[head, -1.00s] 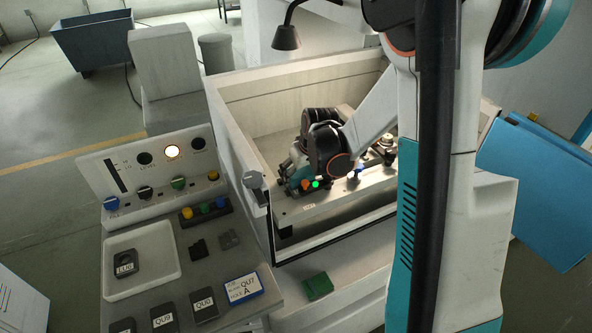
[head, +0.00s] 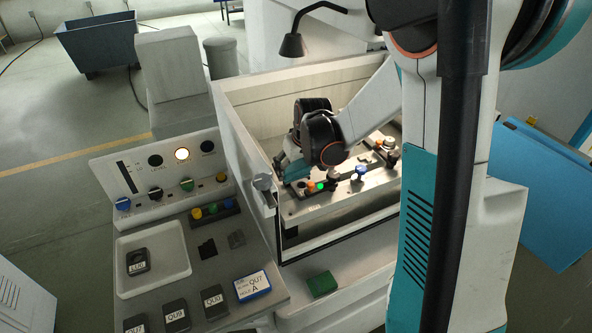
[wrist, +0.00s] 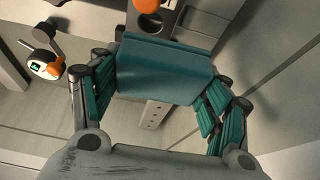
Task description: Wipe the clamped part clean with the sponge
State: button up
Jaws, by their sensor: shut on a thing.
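My gripper (head: 291,168) is over the left end of the work tank, mostly hidden behind my wrist in the head view. In the wrist view its teal fingers (wrist: 163,82) are shut on a teal block, which looks like the sponge (wrist: 160,68). A long grey metal rail (head: 345,196) with holes, clamps and coloured knobs runs through the tank. The rail also shows below the sponge in the wrist view (wrist: 153,114). I cannot pick out the clamped part clearly, nor tell whether the sponge touches anything.
The tank wall (head: 243,160) stands close on the left. Orange (head: 310,187) and blue (head: 359,172) knobs stand up from the rail. A lamp (head: 293,45) hangs behind. Left are a control panel (head: 150,170), a white tray (head: 122,252) and labelled blocks; a green block (head: 321,284) lies in front.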

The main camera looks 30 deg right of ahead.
jog(key=shift+s+d+r+p, duration=0.1)
jog(key=shift+r+p, duration=0.8)
jog(key=shift+r, duration=0.85)
